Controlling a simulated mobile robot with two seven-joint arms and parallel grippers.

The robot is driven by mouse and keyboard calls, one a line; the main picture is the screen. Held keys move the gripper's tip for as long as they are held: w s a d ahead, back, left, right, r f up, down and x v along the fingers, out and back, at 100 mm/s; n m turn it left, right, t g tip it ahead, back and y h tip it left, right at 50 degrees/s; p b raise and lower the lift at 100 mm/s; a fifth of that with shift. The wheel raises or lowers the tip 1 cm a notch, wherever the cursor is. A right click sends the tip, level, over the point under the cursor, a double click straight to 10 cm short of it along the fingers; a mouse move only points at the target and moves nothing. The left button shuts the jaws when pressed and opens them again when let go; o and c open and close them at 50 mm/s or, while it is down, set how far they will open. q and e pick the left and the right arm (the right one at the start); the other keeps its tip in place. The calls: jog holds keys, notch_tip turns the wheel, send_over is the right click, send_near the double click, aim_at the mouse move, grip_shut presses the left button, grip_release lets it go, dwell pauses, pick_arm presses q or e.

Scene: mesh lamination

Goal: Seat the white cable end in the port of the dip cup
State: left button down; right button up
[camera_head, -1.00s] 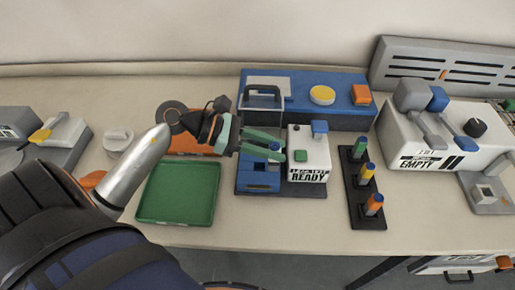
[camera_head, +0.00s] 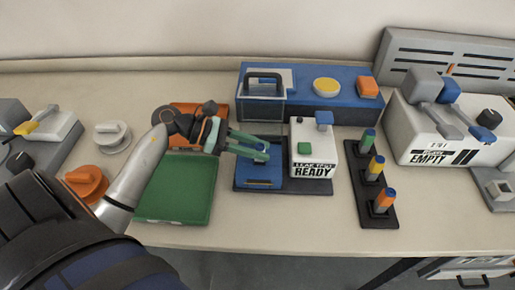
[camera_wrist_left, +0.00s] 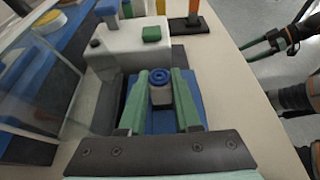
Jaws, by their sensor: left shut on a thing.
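My left gripper (camera_head: 262,153) is over the blue bed (camera_head: 262,182) of the leak test station, left of its white box (camera_head: 312,155). In the left wrist view, the green fingers of my left gripper (camera_wrist_left: 161,88) are shut on a small pale cylinder with a blue ring on top (camera_wrist_left: 160,90). I cannot tell whether this cylinder is the dip cup or the cable end, or whether it touches the bed. No cable or port can be made out. My right gripper (camera_wrist_left: 268,44) shows at the right of the left wrist view, its jaws unclear.
A green tray (camera_head: 176,190) lies left of the station. A rack with coloured pegs (camera_head: 374,190) stands to its right. Behind is a blue unit (camera_head: 345,103) with a clear box (camera_head: 262,105). The front table strip (camera_head: 290,232) is clear.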

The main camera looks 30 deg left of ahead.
pick_arm(q)
jog(key=shift+f, duration=0.1)
jog(key=c, duration=1.1)
grip_release()
jog(key=shift+f+b, duration=0.1)
jog(key=shift+b, duration=0.2)
jog(key=o, duration=0.5)
jog(key=shift+r+p, duration=0.3)
jog(key=shift+p, duration=0.05)
jog(key=shift+s+a, duration=0.2)
jog(key=shift+a, duration=0.1)
jog(key=b+v, duration=0.1)
jog(key=v, duration=1)
